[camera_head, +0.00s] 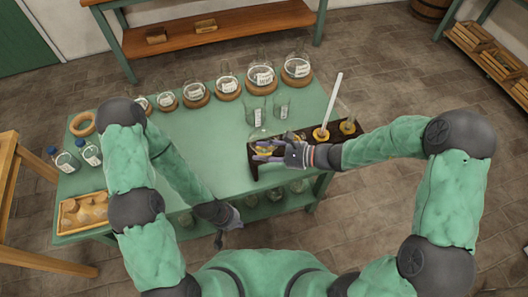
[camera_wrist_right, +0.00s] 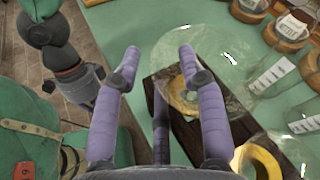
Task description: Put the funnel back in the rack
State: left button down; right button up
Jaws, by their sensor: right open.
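The rack (camera_head: 254,172) is a dark wooden block along the right front part of the green table, with yellow rings in its holes. A clear glass funnel (camera_wrist_right: 225,60) shows its wide round rim in the right wrist view, over a yellow ring of the rack (camera_wrist_right: 188,132). I cannot tell whether it is seated. My right gripper (camera_wrist_right: 160,55) is open, its purple fingers beside and partly over the glass; in the head view it (camera_head: 268,153) covers the rack's left part. My left gripper (camera_head: 222,241) hangs at the table's front edge; its fingers are unclear.
Round flasks on cork rings (camera_head: 228,87) line the table's back. Two beakers (camera_head: 256,110) stand behind the rack, and a white rod (camera_head: 331,103) rises from it. Blue-capped bottles (camera_head: 66,162) and a wooden tray (camera_head: 62,222) are at left. The table's middle is clear.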

jog(key=v, duration=1.2)
jog(key=shift+w, duration=0.1)
